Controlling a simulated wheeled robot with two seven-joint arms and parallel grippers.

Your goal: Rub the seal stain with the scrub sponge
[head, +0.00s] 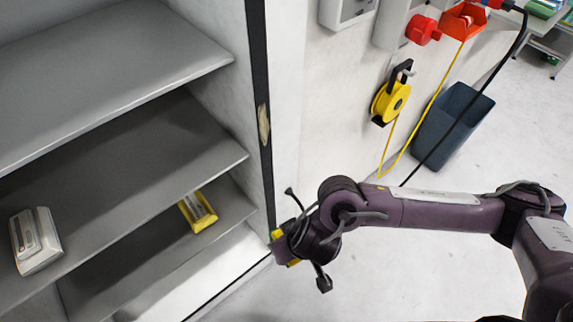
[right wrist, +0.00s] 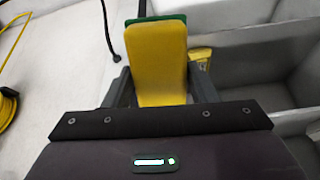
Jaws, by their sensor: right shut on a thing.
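The scrub sponge (right wrist: 160,62), yellow with a green layer at its far end, is clamped between the two fingers of my right gripper (right wrist: 163,88). In the head view, small yellow parts of the sponge (head: 277,235) show around my right gripper (head: 283,248), beside the lower part of the black door seal (head: 256,45). The seal stain (head: 263,125) is a tan patch on that seal, well above the gripper in the picture. Sponge and stain are apart. The stain is not visible in the right wrist view. My left gripper is out of view.
Grey shelves (head: 120,75) fill the open cabinet at left, holding a white package (head: 36,240) and a yellow package (head: 198,211).

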